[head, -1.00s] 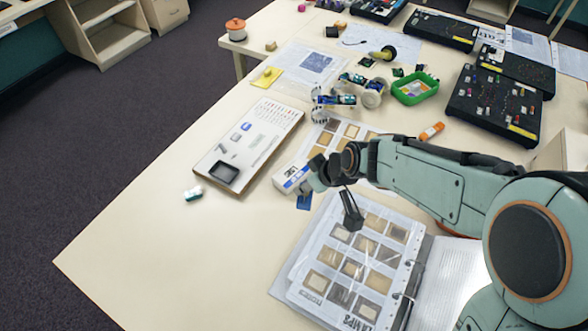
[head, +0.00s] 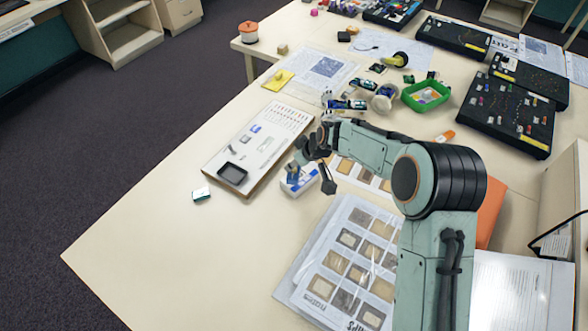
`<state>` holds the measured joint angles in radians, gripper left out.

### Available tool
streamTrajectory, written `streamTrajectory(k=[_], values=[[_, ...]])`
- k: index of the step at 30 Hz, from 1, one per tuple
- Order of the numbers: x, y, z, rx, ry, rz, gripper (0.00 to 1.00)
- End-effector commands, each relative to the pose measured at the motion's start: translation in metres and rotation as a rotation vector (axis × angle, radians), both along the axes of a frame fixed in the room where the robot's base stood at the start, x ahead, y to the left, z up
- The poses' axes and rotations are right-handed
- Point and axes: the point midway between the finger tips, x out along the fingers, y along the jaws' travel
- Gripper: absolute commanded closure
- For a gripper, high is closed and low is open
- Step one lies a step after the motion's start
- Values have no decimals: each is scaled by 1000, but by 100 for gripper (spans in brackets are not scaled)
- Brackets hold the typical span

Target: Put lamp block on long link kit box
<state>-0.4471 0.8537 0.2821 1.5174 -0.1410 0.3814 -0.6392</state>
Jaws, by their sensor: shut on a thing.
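The long link kit box appears to be the small white box with a blue label (head: 300,188), lying on the table beside the white display board. My gripper (head: 307,174) is over this box and covers much of it. It is shut on a small, dark-blue piece (head: 293,170), which I take to be the lamp block. The piece is mostly hidden by the gripper. It appears above or at the box's top; I cannot tell whether they touch.
A white display board with a black tray (head: 232,173) lies left of the box. A small white-and-teal item (head: 201,194) lies near the table edge. A sample binder (head: 340,265) lies in front. A wheeled model (head: 345,104) and green tray (head: 426,95) stand behind. The front-left table is clear.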

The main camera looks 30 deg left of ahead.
Motion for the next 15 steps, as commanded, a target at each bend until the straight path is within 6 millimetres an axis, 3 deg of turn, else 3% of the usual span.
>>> streamTrajectory(k=[9, 15], values=[[4, 4, -37, -1, 2, 0, 100], [4, 4, -37, 1, -1, -1, 100]])
